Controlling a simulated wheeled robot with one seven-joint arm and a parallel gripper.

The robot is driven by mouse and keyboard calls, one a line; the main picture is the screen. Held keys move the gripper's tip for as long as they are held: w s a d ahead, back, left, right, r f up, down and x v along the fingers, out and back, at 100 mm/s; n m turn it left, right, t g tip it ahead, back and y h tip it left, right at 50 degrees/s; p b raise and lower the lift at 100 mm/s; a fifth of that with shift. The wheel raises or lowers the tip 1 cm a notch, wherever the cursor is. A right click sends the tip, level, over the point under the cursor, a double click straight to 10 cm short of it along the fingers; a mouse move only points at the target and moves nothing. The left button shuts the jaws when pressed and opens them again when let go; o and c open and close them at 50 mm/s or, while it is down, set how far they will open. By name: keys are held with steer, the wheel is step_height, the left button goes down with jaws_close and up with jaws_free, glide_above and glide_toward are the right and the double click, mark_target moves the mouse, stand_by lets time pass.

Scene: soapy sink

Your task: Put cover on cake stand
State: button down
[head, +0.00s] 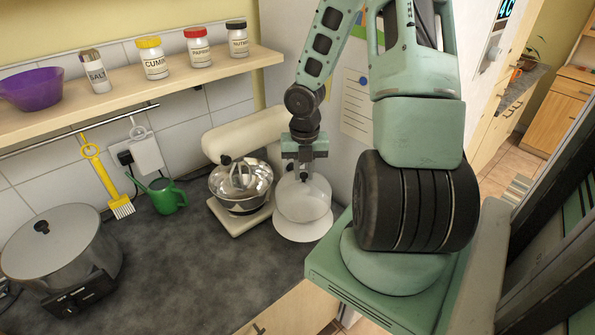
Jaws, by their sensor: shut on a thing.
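The cake stand (303,233) is a white round plate on the dark worktop, right of the stand mixer. The cover (303,200), a pale see-through dome with a small dark knob, is directly over the plate, upright and roughly centred. Its lower rim lies at or just above the plate; I cannot tell whether they touch. My gripper (303,173) points straight down and is shut on the knob at the top of the cover. The fingertips are small in this view, and the far side of the stand is hidden by the dome.
A cream stand mixer (245,185) with a steel bowl stands close on the left. A green watering can (167,195) and a large pot (62,243) are further left. A white fridge-like panel (345,125) is behind. The front worktop is clear.

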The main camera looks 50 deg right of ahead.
steer(key=shift+f+b, duration=2.05)
steer(key=shift+b, duration=0.25)
steer(key=shift+f+b, duration=0.6)
steer(key=shift+f, duration=0.35)
steer(key=shift+r+p, duration=0.1)
steer(key=shift+p, duration=0.45)
steer(key=shift+f+p, duration=0.2)
steer(key=shift+p, duration=0.1)
stand_by(0.3)
steer(key=c, duration=0.7)
jaws_free()
steer(key=shift+r, duration=0.15)
